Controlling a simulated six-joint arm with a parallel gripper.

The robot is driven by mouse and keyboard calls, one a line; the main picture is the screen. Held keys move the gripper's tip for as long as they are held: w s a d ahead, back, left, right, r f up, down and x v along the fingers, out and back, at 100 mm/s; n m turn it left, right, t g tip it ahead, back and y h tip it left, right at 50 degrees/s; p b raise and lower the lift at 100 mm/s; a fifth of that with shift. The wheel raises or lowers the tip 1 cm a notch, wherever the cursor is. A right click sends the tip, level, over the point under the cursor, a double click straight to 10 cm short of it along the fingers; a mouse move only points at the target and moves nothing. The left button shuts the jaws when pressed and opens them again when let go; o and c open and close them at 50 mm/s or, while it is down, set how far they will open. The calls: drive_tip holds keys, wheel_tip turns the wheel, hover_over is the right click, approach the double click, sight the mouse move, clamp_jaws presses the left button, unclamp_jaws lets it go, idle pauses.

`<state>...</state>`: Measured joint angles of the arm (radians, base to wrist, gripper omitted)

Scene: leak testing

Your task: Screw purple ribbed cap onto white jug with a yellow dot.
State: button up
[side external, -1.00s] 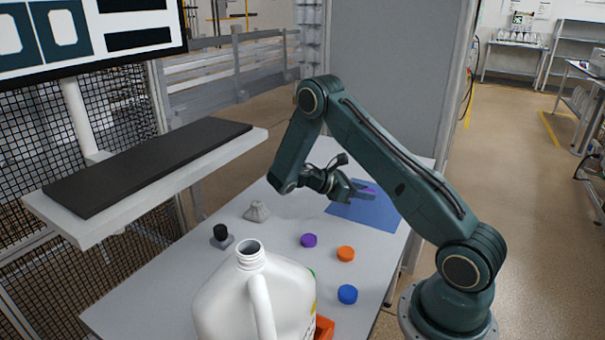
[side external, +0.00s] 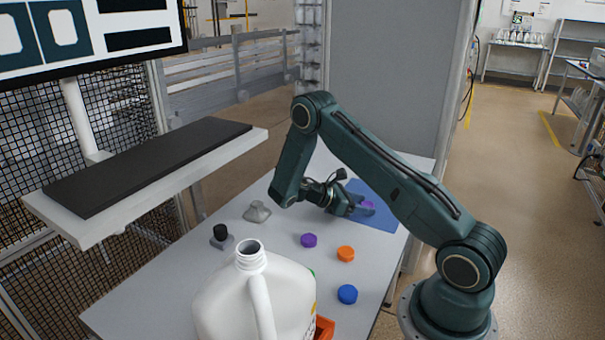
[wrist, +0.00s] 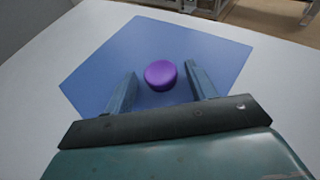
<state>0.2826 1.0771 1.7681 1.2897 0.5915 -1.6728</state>
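A purple cap (wrist: 160,74) lies on the blue mat (wrist: 105,62); it also shows in the side view (side external: 368,204). My gripper (wrist: 162,73) is open around this cap, low over the mat, with a gap to each finger. In the side view my gripper (side external: 362,207) is at the mat. A second purple cap (side external: 308,240) lies on the table. I cannot make out ribs on either cap. The large white jug (side external: 245,300) stands upright at the front, its mouth uncapped. A yellow patch shows at its right edge; I cannot tell if it is a dot.
An orange cap (side external: 346,254) and a blue cap (side external: 347,294) lie right of the jug. A green cap and an orange-red object (side external: 325,328) are partly behind the jug. A grey piece (side external: 257,211) and a black-topped part (side external: 220,236) stand at the left. The table (side external: 285,222) between is clear.

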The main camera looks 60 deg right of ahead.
idle(0.3)
drive_tip(key=shift+v, duration=3.8)
drive_tip(key=shift+r, duration=0.1)
